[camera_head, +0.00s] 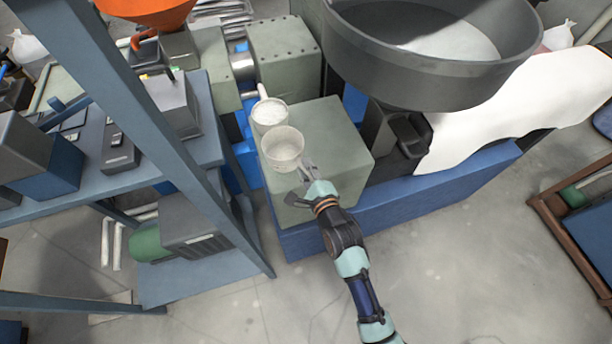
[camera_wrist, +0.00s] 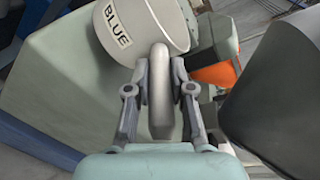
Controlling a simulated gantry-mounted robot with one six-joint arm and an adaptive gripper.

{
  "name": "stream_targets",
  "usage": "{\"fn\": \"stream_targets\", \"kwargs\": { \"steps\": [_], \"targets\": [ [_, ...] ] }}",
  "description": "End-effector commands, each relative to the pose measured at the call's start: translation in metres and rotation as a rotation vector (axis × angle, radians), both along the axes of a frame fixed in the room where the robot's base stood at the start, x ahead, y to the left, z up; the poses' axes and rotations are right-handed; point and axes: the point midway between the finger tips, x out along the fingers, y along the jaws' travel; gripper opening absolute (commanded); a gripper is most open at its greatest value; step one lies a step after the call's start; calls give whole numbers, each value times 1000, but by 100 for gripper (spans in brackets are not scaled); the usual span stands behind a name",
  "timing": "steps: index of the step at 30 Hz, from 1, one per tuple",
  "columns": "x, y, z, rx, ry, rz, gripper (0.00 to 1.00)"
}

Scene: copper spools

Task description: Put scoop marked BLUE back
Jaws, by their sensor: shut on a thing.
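The white scoop marked BLUE (camera_wrist: 140,28) has its label facing me in the wrist view, and its pale handle (camera_wrist: 160,90) runs between my fingers. My gripper (camera_wrist: 160,72) is shut on that handle. In the head view the held scoop (camera_head: 283,150) is a round white cup at the tip of my gripper (camera_head: 306,172), over the grey-green block (camera_head: 335,135). I cannot tell whether its base touches the block. A second white scoop (camera_head: 269,112) with pale contents is just behind it, its handle pointing away; its marking is not visible.
A large dark round pan (camera_head: 430,85) stands to the right of the block. A grey machine housing (camera_head: 285,48) is behind. A blue-grey frame post (camera_head: 150,125) and shelf are at the left. An orange hopper (camera_head: 145,10) is at the back left. Open floor lies in front.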

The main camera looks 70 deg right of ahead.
Motion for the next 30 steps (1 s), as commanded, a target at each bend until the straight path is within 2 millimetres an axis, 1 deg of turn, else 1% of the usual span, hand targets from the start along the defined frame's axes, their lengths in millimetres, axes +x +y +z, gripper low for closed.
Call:
{"fn": "stream_targets", "kwargs": {
  "steps": [1,3,6,17,18,22,23,30],
  "targets": [
    [0,0,-11,5,3,0,0],
    [0,1,-26,6,4,0,0],
    [0,0,-38,3,3,0,0],
    [0,0,-43,2,2,0,0],
    [0,0,-44,3,3,0,24],
    [0,0,-43,3,3,0,45],
    [0,0,-43,3,3,0,47],
    [0,0,-42,3,3,0,47]
  ]
}}
